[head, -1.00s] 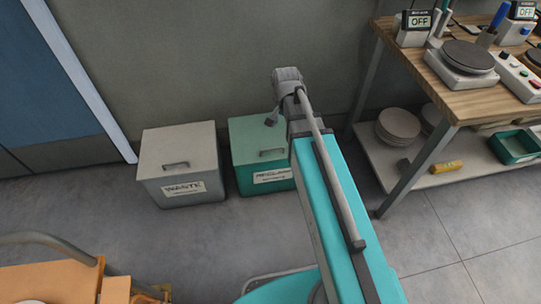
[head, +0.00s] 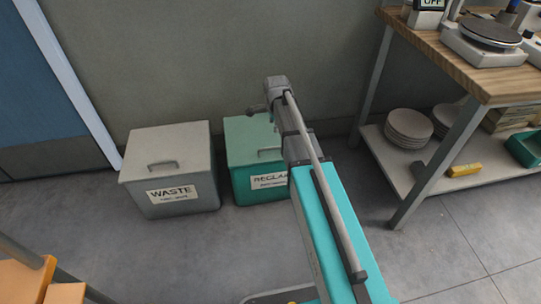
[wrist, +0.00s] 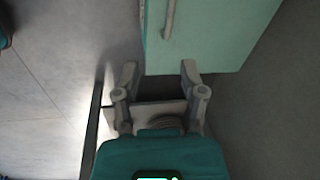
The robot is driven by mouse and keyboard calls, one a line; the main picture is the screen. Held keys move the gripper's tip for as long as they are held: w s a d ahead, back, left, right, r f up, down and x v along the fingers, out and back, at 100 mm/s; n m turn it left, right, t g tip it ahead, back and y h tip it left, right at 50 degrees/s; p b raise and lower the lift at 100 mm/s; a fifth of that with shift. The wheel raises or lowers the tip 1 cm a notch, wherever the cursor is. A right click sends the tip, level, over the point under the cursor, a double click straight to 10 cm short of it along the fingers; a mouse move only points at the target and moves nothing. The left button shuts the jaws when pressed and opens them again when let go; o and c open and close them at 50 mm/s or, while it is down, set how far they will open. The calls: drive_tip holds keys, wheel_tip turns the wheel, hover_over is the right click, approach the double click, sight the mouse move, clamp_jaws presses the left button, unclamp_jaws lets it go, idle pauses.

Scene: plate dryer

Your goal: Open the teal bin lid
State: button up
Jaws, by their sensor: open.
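The teal bin (head: 240,185) stands on the floor against the wall, labelled "RECLAIM" in part. Its lid (head: 245,135) is shut, with a bar handle (head: 268,153) near the front edge. My arm hides the bin's right side.
A grey "WASTE" bin (head: 172,190) with a shut lid stands to the left. A wooden-topped bench (head: 470,70) with a lower shelf (head: 390,165) holding stacked plates (head: 408,128) is on the right. An orange object (head: 25,280) is at lower left. The floor before the bins is clear.

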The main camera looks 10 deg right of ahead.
sight(271, 148)
drive_tip(key=shift+m, duration=0.9)
drive_tip(key=shift+w+f+b, duration=0.65)
drive_tip(key=shift+f, duration=0.35)
drive_tip(key=shift+w+f+b, duration=0.65)
drive_tip(key=shift+f, duration=0.3)
drive_tip(key=shift+f, duration=0.1)
drive_tip(key=w+f+b, duration=0.1)
drive_tip(key=f+b, duration=0.8)
drive_tip(key=w+f+b, duration=0.1)
drive_tip(key=f+b, duration=0.3)
drive_tip(key=shift+w+f, duration=0.15)
drive_tip(key=shift+w, duration=0.15)
clamp_jaws()
